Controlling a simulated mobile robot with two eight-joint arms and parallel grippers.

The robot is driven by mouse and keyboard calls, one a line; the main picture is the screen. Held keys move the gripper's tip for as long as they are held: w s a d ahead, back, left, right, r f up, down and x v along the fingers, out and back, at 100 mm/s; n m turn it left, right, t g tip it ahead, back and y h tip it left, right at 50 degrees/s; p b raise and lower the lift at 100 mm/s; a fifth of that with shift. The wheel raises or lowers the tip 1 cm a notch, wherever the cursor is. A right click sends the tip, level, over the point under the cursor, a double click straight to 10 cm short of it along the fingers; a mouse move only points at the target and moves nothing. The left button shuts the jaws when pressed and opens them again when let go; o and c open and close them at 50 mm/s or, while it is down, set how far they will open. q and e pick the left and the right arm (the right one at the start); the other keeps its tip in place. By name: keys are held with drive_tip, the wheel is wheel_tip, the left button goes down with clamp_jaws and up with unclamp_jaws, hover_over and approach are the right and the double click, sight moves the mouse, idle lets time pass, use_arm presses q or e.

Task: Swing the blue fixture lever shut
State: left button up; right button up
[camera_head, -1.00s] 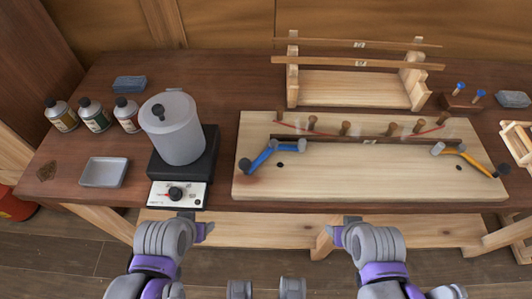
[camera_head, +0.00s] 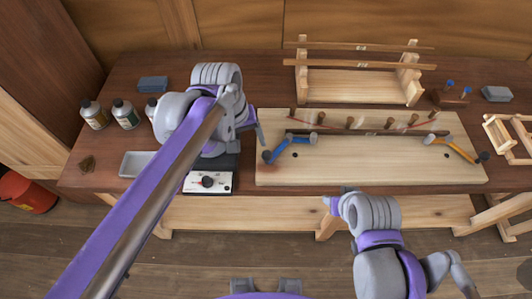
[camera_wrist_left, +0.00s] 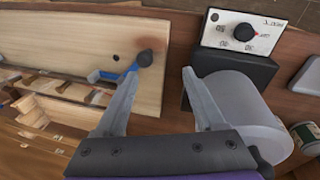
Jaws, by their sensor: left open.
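The blue fixture lever (camera_head: 281,147), with a dark round knob at its near left end, lies slanted on the left part of the pale wooden board (camera_head: 380,172). In the left wrist view the lever (camera_wrist_left: 112,76) is partly hidden behind one finger, with its knob beyond the fingertips. My left gripper (camera_head: 250,137) is open and empty, above the gap between the lever and the hotplate. It also shows in the left wrist view (camera_wrist_left: 160,75), apart from the knob. My right gripper (camera_head: 331,202) hangs before the bench's front edge; its jaws are too small to read.
A hotplate (camera_head: 208,182) stands left of the board; its grey pot (camera_wrist_left: 245,108) is mostly hidden by my left arm in the head view. A wooden rack (camera_head: 350,88) stands behind. Bottles (camera_head: 125,117) stand left.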

sight(266, 153)
use_arm(q)
drive_tip(key=shift+g, duration=0.4)
drive_tip(key=d+f, duration=0.1)
drive_tip(key=f, duration=0.2)
drive_tip(key=w+d+f, duration=0.1)
drive_tip(key=d+f, duration=0.1)
drive_tip(key=f, duration=0.1)
drive_tip(key=w+d+f, duration=0.1)
drive_tip(key=f, duration=0.3)
drive_tip(key=shift+w+d+f+b, duration=0.1)
drive_tip(key=shift+w+d+b, duration=0.05)
drive_tip(key=shift+d+b, duration=0.15)
clamp_jaws()
idle(0.8)
